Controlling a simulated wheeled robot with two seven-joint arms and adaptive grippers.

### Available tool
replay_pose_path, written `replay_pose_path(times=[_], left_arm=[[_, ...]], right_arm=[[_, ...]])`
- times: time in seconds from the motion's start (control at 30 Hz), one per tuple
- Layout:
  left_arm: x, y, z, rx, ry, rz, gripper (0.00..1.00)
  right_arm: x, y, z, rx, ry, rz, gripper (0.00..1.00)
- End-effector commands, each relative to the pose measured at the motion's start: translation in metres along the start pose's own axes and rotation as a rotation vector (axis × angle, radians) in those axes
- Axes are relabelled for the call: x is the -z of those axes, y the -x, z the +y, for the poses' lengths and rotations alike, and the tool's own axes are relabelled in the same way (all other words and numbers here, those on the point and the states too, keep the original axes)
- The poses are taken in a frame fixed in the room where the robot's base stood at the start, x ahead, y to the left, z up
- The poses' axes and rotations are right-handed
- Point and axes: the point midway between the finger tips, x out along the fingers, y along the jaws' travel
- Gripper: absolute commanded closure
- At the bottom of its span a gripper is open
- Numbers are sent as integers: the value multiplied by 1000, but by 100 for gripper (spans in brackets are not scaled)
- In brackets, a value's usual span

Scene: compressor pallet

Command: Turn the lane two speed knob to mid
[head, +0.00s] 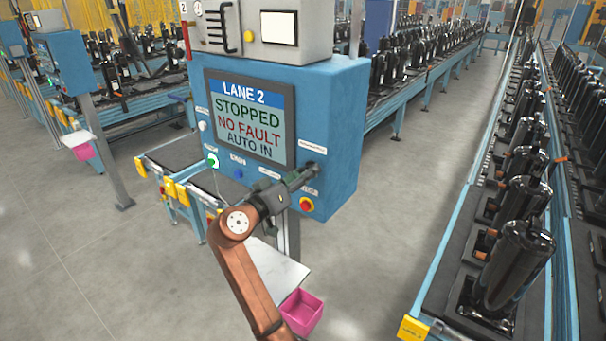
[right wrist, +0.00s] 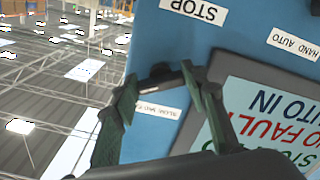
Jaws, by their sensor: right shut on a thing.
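The lane two panel (head: 335,100) is a blue box with a screen (head: 250,122) reading LANE 2, STOPPED, NO FAULT, AUTO IN. My right gripper (head: 311,172) reaches the panel's lower right. It is shut on the dark speed knob (right wrist: 162,76), which shows between the green-grey fingertips (right wrist: 158,84) in the right wrist view. The fingers hide most of the knob, so I cannot tell its pointer position. A white label with small, unreadable text lies beside it. My left gripper is not in view.
A pink bin (head: 301,312) stands below. A conveyor with black compressors (head: 515,262) runs along the right.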

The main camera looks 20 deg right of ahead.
Motion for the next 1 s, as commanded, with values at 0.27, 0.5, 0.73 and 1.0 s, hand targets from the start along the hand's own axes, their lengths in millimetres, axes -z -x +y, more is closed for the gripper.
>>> replay_pose_path(times=[0.27, 0.5, 0.73, 1.0], left_arm=[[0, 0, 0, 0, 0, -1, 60], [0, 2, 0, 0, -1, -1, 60], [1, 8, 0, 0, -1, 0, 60], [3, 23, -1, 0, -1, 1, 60]], right_arm=[[0, 0, 0, 0, 0, 0, 83], [1, 0, 1, -1, 19, 0, 84], [2, 0, 2, -2, 118, 0, 84], [3, 0, 4, -2, 346, 1, 84]])
